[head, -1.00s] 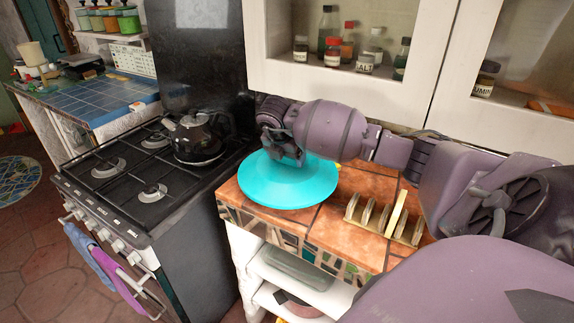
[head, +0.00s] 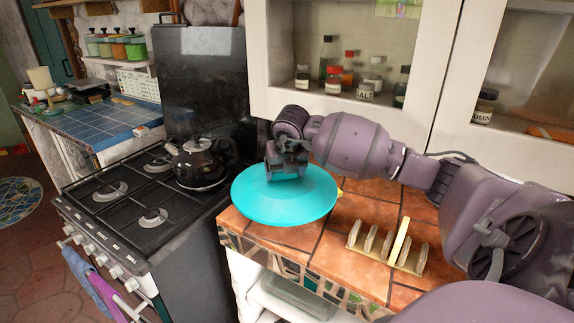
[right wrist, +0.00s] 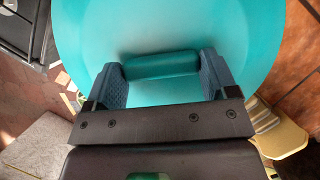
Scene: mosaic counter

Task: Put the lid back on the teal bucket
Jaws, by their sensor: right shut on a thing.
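The lid (head: 262,206) is a wide, round teal disc over the left end of the tiled counter in the head view. My right gripper (head: 287,172) is above it, shut on its handle. In the right wrist view the lid (right wrist: 215,28) fills most of the picture, and its bar-shaped handle (right wrist: 163,65) is between the two blue-grey finger pads. The lid covers the counter beneath it. I cannot make out the bucket, and I cannot tell whether the lid touches anything below. My left gripper is not in view.
A toast rack (head: 381,244) stands on the counter (head: 335,268) right of the lid. A stove (head: 128,190) with a black kettle (head: 199,163) is at the left. White wall cabinets (head: 259,85) with glass-fronted bottles are close above my right arm.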

